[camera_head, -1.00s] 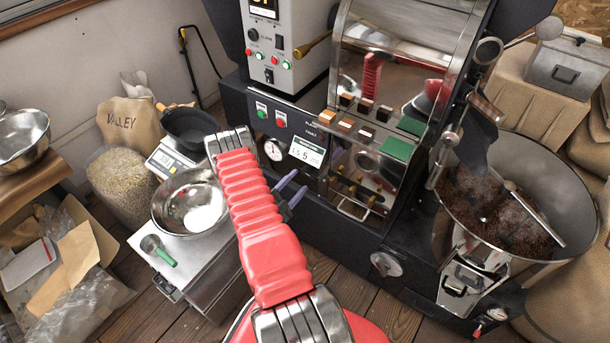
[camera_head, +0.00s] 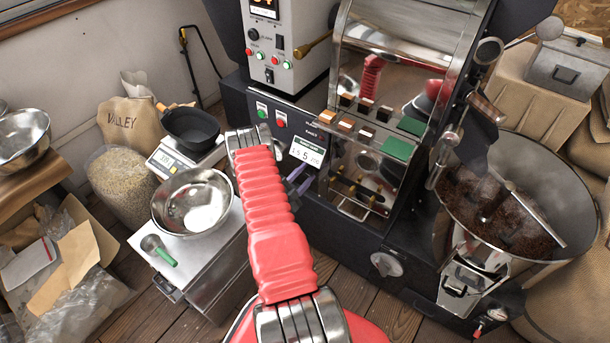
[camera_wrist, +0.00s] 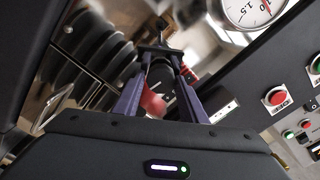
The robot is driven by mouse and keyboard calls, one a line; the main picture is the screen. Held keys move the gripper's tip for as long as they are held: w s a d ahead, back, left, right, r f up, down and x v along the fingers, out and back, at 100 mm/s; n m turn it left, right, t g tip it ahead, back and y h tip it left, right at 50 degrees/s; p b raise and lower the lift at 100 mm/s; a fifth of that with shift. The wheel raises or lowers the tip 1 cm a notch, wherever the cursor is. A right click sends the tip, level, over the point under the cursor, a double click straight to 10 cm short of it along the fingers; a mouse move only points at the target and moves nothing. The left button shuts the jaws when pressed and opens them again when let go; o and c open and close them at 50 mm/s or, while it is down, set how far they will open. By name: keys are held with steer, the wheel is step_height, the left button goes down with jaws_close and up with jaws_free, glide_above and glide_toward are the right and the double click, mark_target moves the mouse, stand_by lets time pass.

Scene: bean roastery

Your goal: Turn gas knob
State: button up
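My gripper (camera_head: 302,178) shows in the head view as two purple fingers beside the roaster's dark front panel, just below the digital display (camera_head: 307,151). The fingers stand apart. In the wrist view my gripper (camera_wrist: 160,55) points away from the camera with a gap between the fingers. A small red part (camera_wrist: 153,103) shows in that gap; I cannot tell whether it is the gas knob or whether the fingers touch it. A round metal knob (camera_head: 386,264) sits low on the roaster's front in the head view. A pressure gauge (camera_wrist: 250,10) is at the wrist view's upper right.
A red push button (camera_wrist: 276,97) is right of the fingers in the wrist view. A steel bowl (camera_head: 193,201) stands on a metal cabinet left of my arm. The cooling tray (camera_head: 575,190) with beans is at the right. Wooden floor shows below.

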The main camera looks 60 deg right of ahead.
steer(key=c, duration=0.6)
steer(key=shift+c, duration=0.2)
steer(key=shift+n, duration=0.5)
steer(key=n, duration=0.3)
steer(key=shift+n, duration=0.3)
steer(key=n, duration=0.4)
steer(key=shift+w, duration=0.15)
steer(key=n, duration=0.6)
steer(key=shift+w, duration=0.1)
steer(key=n, duration=0.5)
steer(key=shift+w+f, duration=0.1)
steer(key=shift+n, duration=0.3)
